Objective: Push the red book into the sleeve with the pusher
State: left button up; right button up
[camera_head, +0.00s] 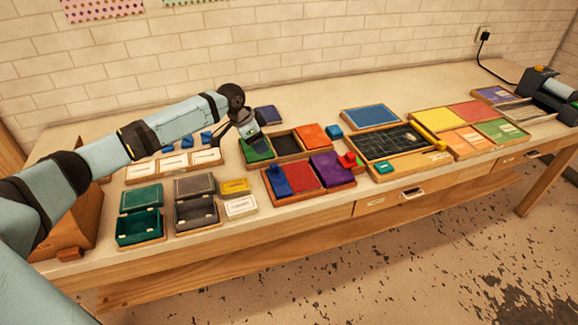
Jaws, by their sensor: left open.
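My left gripper (247,134) is open above the green pad (258,150) in a wooden tray at the table's middle. I see nothing between its fingers. Two flat red pieces show: a red square (303,174) in the front wooden tray, between a blue block and a purple square, and a red panel (470,113) in a wooden frame at the right. I cannot tell which of them, if either, is the red book. A yellow bar (427,137) lies by the dark gridded tray; I cannot tell if it is the pusher. I cannot make out a sleeve. My right gripper is out of view.
Green (140,225) and grey (196,212) open boxes stand front left. White-labelled trays (172,167) lie behind them. A dark gridded tray (388,143) lies right of centre. A machine (553,88) with a cable stands far right. The table's back strip is mostly clear.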

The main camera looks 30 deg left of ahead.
aim_at(276, 165)
pick_arm(q)
jog(key=x, duration=0.4)
jog(key=p+x, duration=0.1)
jog(key=x, duration=0.3)
jog(key=w+a+x, duration=0.1)
jog(key=x, duration=0.3)
jog(key=shift+w+d+f, duration=0.1)
jog(key=shift+c, duration=0.2)
grip_shut()
jog(key=w+d+b, duration=0.2)
jog(key=w+d, duration=0.1)
jog(key=w, duration=0.1)
jog(key=w+d+b, duration=0.2)
jog(key=w+d, duration=0.2)
jog(key=shift+w+d+f+b, duration=0.1)
jog(key=shift+w+d+b, duration=0.1)
jog(key=shift+b, duration=0.2)
jog(key=shift+r, duration=0.25)
